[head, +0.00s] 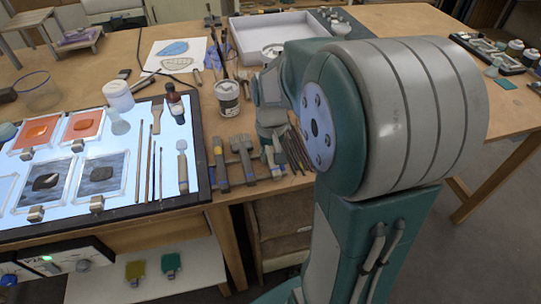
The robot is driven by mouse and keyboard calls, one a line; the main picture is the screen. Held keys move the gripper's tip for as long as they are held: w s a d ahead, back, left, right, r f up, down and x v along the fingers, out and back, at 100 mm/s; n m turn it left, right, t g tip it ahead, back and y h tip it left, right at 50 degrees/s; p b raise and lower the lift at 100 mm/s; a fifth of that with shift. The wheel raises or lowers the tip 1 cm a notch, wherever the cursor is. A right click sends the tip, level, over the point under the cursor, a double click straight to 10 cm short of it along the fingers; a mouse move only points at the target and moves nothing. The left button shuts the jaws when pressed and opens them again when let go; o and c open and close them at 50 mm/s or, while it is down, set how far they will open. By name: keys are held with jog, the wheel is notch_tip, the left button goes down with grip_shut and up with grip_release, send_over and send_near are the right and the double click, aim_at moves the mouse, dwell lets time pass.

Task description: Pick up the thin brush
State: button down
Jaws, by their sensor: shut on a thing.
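My gripper (273,158) is low over the wooden table, right of the light panel, partly hidden by my own arm. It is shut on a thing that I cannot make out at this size. Several thin dark-handled tools (296,150) lie fanned out right beside it, partly behind my arm; whether one is between the fingers is not clear. Several thin brushes (150,172) lie side by side on the lit panel (172,150), left of my gripper. A wide flat brush (157,115) lies above them.
Framed glass pieces (102,180), a white cup (118,95) and a dark bottle (176,105) are on the panel. A white tray (285,30) is at the back.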

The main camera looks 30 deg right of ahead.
jog(key=shift+r, duration=0.5)
jog(key=s+a+r, duration=0.6)
jog(key=a+r, duration=0.5)
jog(key=a, duration=0.1)
jog(key=shift+s+a+r, duration=0.2)
jog(key=shift+s+r, duration=0.15)
jog(key=shift+r, duration=0.05)
dwell(0.8)
